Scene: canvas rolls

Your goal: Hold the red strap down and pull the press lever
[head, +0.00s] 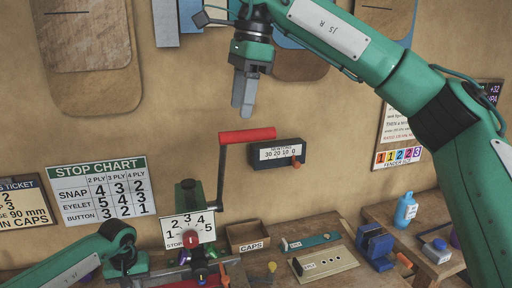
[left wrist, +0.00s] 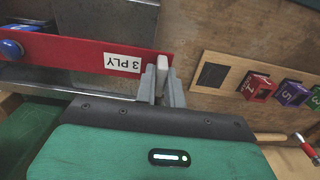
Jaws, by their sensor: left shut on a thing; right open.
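The press (head: 188,195) stands at the lower middle of the head view, with a numbered dial plate (head: 178,230) and a red knob. Its lever (head: 221,175) rises upright and ends in a red horizontal handle (head: 248,135). My right gripper (head: 243,112) points down just above the handle, open and apart from it. In the left wrist view, my left gripper (left wrist: 161,85) is shut on the red strap (left wrist: 75,54) beside its "3 PLY" label. A blue button shows at the strap's left end. In the head view the strap is mostly cut off at the bottom edge.
A stop chart (head: 98,188) hangs on the wall. A dark counter box (head: 278,153) is mounted right of the lever. A caps box (head: 247,236), a blue clamp-like device (head: 375,246) and a blue bottle (head: 405,210) stand on the benches. A wooden rack (left wrist: 215,72) holds numbered coloured blocks.

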